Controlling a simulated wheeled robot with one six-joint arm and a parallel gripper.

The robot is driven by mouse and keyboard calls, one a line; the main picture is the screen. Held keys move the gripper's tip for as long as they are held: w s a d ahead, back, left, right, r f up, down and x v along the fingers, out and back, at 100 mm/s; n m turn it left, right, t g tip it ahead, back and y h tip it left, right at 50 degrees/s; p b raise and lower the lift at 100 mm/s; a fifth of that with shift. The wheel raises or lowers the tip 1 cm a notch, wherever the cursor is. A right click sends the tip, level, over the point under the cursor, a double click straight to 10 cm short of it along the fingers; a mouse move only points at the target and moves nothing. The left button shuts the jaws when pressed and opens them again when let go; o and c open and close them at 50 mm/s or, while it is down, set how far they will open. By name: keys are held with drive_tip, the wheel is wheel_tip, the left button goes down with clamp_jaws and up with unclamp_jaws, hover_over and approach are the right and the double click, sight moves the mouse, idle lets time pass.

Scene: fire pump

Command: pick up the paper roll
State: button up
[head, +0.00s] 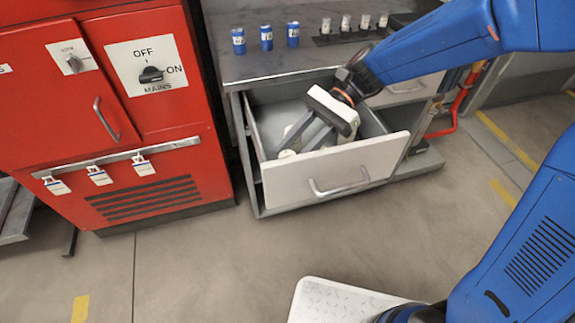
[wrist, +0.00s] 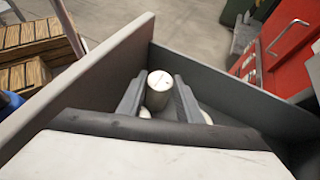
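A white paper roll (wrist: 160,79) stands in the open drawer (head: 345,163), its round end facing the wrist camera. My gripper (head: 296,148) reaches down into the drawer with its two dark fingers apart. In the wrist view, my gripper (wrist: 159,84) has one finger on each side of the roll, close to its sides. I cannot tell whether either finger touches it. In the head view, the fingers partly hide the roll and other pale pieces around the tips.
Drawer walls (wrist: 225,92) stand close around my gripper. The grey worktop (head: 285,62) above holds several blue cans and white pieces in a dark rack. A red cabinet (head: 110,110) stands to the left. The floor in front is clear.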

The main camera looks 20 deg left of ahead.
wheel_tip(320, 180, up, 10)
idle(0.7)
drive_tip(key=shift+w, duration=0.1)
idle(0.5)
